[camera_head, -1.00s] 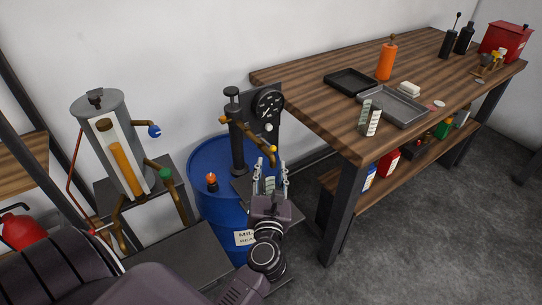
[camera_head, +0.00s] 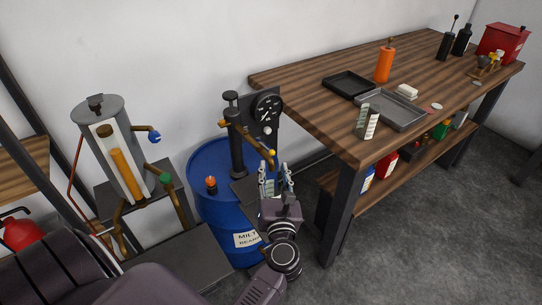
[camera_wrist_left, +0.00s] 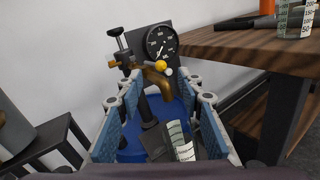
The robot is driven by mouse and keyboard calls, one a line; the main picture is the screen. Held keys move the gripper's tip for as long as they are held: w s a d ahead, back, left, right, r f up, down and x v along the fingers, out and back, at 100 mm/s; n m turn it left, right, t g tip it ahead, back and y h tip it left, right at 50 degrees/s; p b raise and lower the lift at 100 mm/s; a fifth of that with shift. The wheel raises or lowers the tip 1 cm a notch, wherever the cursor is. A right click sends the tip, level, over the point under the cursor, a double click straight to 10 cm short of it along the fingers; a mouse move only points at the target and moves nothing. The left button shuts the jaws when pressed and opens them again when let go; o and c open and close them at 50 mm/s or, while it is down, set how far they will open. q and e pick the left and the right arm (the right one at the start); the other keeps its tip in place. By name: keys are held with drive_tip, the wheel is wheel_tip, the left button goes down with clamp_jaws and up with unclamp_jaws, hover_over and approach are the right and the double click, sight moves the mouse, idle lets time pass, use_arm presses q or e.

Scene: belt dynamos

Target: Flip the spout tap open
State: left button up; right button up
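The brass spout (camera_head: 255,144) sticks out from a dark pump on a blue drum (camera_head: 215,220), below a round black gauge (camera_head: 267,105). A small yellow knob (camera_head: 271,153) sits at the spout's outer end; the left wrist view shows the knob (camera_wrist_left: 160,66) above the brass spout (camera_wrist_left: 161,82). My left gripper (camera_head: 277,176) is just below and right of the spout end, fingers spread and apart from it. In the left wrist view, the spout lies ahead between the open fingers (camera_wrist_left: 163,93). A clear graduated beaker (camera_wrist_left: 180,142) shows low between the fingers, apparently not gripped. My right gripper is out of view.
A wooden workbench (camera_head: 310,100) with trays and bottles stands right of the drum, its near corner close to my left gripper. At left is a grey tank (camera_head: 100,115) with brass taps. An orange-topped item (camera_head: 211,184) stands on the drum.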

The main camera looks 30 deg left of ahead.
sight(271, 154)
use_arm(q)
drive_tip(key=p+x, duration=0.1)
drive_tip(key=x, duration=0.7)
